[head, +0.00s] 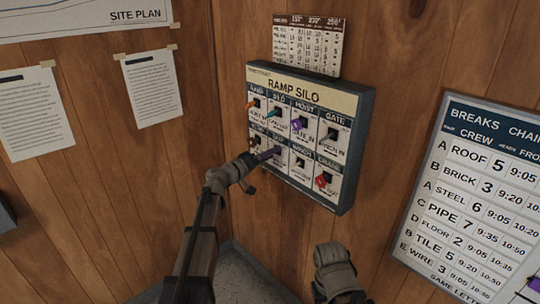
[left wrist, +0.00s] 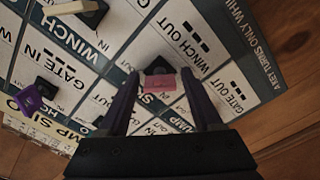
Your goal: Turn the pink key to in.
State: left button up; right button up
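The pink key (left wrist: 160,83) shows in the left wrist view, in a dark switch on a lettered panel, between my left gripper's fingers. A narrow gap seems to lie on each side of it, and I see no clear contact. My left gripper (head: 270,155) reaches the lower row of the RAMP SILO panel (head: 347,194) in the head view and hides the pink key there. My left gripper (left wrist: 160,76) is open around the key in the left wrist view. My right gripper (head: 335,262) is low, below the panel and away from it; its fingers cannot be made out.
Other keys sit close by: orange (head: 251,104), teal (head: 273,113), purple (head: 297,124) and red (head: 321,181). A purple key (left wrist: 30,98) also shows in the left wrist view. A breaks chart (head: 480,190) hangs at right. Wall space below the panel is clear.

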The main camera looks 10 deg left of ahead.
pick_arm(q)
grip_shut()
dwell(0.3)
jog(key=n, duration=0.3)
jog(key=shift+n, duration=0.4)
jog(key=n, duration=0.4)
jog(key=shift+n, duration=0.3)
jog(key=n, duration=0.4)
jog(key=shift+n, duration=1.7)
